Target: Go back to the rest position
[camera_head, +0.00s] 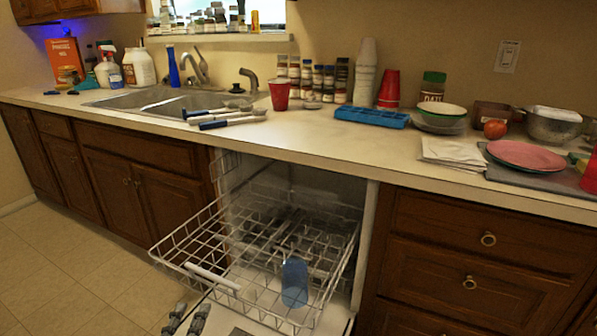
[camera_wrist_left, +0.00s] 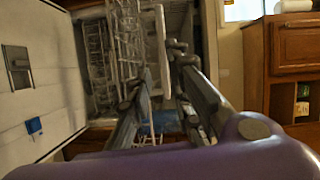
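My left gripper (camera_head: 187,318) shows at the bottom of the head view, below the white handle of the pulled-out dishwasher rack (camera_head: 180,262). Its two dark fingers are apart with nothing held between them. In the left wrist view the gripper (camera_wrist_left: 160,80) also shows its fingers spread, with a white bar of the rack seen between or behind them; whether they touch cannot be told. A translucent blue cup (camera_head: 294,283) stands in the front right part of the rack, away from the gripper. My right gripper is not in view.
The counter (camera_head: 330,137) above carries a red cup (camera_head: 280,95), a blue tray (camera_head: 372,116), bowls (camera_head: 440,117) and a pink plate (camera_head: 526,156). The open dishwasher door (camera_wrist_left: 45,80) fills the left of the wrist view. The floor (camera_head: 60,270) at left is clear.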

